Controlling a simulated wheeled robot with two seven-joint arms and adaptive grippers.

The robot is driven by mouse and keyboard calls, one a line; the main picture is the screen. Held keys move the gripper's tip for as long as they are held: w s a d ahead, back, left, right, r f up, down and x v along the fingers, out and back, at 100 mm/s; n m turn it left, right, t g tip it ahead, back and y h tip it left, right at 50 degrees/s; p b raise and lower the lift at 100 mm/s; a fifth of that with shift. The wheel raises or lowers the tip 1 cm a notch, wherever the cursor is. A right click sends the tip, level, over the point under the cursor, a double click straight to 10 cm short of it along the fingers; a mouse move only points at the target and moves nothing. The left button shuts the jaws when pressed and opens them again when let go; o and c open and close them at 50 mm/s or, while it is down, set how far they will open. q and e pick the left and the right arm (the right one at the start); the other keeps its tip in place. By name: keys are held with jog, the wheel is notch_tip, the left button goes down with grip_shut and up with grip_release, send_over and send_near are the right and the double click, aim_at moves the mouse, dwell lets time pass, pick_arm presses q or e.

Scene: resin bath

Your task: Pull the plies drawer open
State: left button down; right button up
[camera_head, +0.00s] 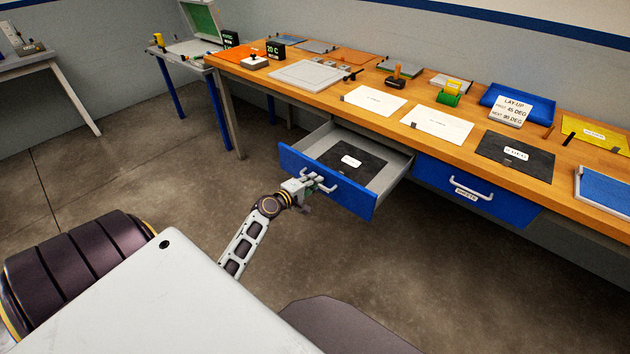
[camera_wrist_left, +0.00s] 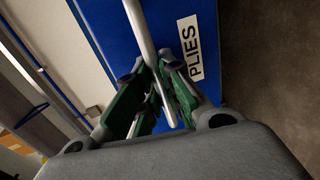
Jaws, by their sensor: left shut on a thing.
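The plies drawer (camera_head: 352,198) has a blue front and stands open under the bench, drawn out toward me. A black ply sheet (camera_head: 345,158) with a white label lies inside it. My left gripper (camera_head: 314,184) is at the drawer front, shut on the handle. In the left wrist view the green-padded fingers of the left gripper (camera_wrist_left: 160,95) close around the pale handle bar (camera_wrist_left: 140,30). The PLIES label (camera_wrist_left: 190,54) shows beside them on the blue front. My right gripper is not in view.
A second blue drawer (camera_head: 475,190) to the right is shut. The wooden bench top (camera_head: 320,98) holds white sheets, a black sheet (camera_head: 515,155), a LAY-UP sign (camera_head: 513,109) and tools. The floor (camera_head: 400,270) in front of the drawer is clear.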

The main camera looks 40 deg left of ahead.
pick_arm(q)
jog(key=c, duration=1.5)
grip_release()
jog(key=shift+s, duration=0.15)
jog(key=shift+v, duration=5.85)
jog(key=shift+a, duration=0.1)
jog(key=shift+f, duration=0.1)
